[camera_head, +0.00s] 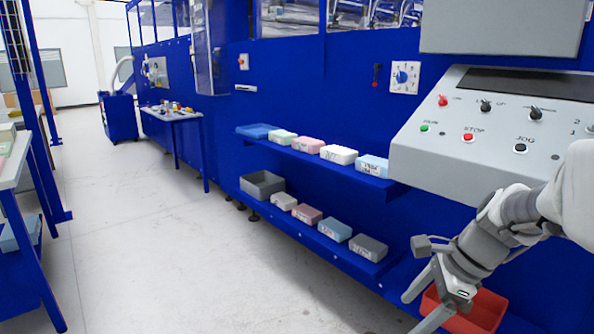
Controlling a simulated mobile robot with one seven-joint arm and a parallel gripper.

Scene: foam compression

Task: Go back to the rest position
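My gripper (432,303) is at the lower right, in front of the lower shelf and partly over a red bin (487,311). Its two fingers are spread apart, and I see nothing between them. My arm comes in from the right edge, passing below a grey control panel (450,165) with red, green and black knobs and buttons.
Foam blocks in several colours sit on the upper shelf (397,187) and the lower shelf (300,238) of the blue machine. A grey bin (262,187) stands at the lower shelf's far end. The pale floor (170,270) to the left is clear.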

